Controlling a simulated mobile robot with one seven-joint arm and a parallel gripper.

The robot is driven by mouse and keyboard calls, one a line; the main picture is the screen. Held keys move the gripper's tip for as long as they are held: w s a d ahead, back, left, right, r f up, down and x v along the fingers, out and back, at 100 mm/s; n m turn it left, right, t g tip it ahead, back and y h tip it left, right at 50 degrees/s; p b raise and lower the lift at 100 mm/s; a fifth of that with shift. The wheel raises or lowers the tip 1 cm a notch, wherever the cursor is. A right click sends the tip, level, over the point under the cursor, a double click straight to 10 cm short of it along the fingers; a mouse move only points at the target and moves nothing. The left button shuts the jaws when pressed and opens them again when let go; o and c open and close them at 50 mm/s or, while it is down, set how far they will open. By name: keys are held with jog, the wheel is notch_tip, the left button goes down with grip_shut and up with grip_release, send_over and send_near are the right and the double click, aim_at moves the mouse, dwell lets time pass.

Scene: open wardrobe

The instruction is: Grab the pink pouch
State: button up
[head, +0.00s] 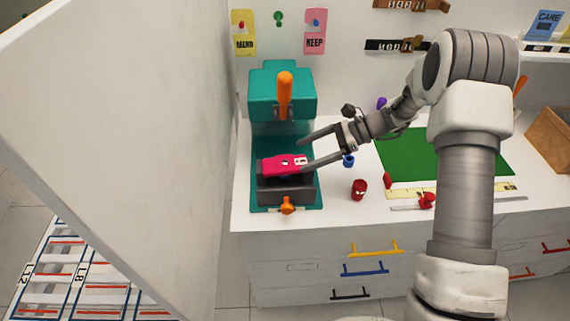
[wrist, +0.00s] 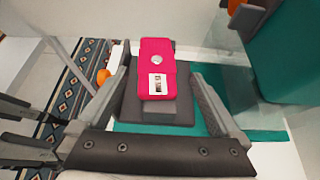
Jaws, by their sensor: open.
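The pink pouch (head: 280,164) lies on a dark grey block (head: 290,189) of a teal press-like machine (head: 282,92) on the white worktop. In the wrist view the pouch (wrist: 157,66) shows a round silver snap and a white label, with its long side running away from me. My gripper (head: 303,156) is open, reaching in from the right. Its two fingers are spread, with their tips near the pouch's right end in the head view. I cannot tell whether either finger touches the pouch.
The machine has an orange lever (head: 285,92) above the pouch and an orange knob (head: 287,205) in front. A white panel (head: 150,120) stands close on the left. A red cup (head: 359,189) and a green mat (head: 445,152) are to the right.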

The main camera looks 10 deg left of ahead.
aim_at(286, 163)
jog(key=shift+s+p+x, duration=0.15)
jog(key=shift+p+x, duration=0.05)
jog(key=shift+x, duration=1.2)
jog(key=shift+s+p+x, duration=0.1)
jog(key=shift+p+x, duration=0.05)
jog(key=shift+x, duration=1.2)
jog(key=shift+r, duration=0.15)
jog(key=c, duration=1.3)
